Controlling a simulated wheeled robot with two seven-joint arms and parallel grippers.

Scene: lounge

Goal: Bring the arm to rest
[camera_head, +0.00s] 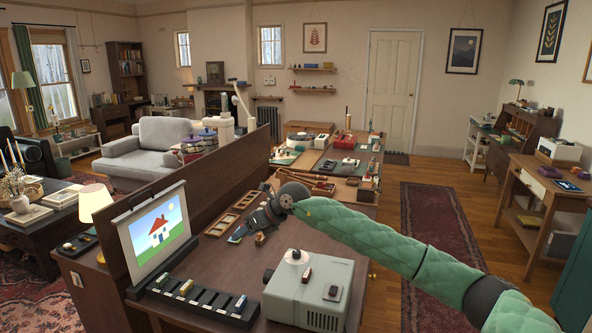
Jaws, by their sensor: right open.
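My right arm, in a green quilted sleeve, reaches in from the lower right across the desk. My right gripper (243,233) is open at its end, low over the brown desk (225,262). It is beside a shallow wooden tray (219,225). A small brown object (260,239) lies close to the gripper; I cannot tell whether they touch. I see nothing held between the fingers, though they are small and dark here. My left gripper is not in view.
A grey-green projector-like box (309,288) stands under my right forearm. A dark slotted rack (195,301) and a screen with a house picture (158,232) stand to the left. A wooden partition (225,165) runs along the desk's left side. The floor rug at right (440,240) is clear.

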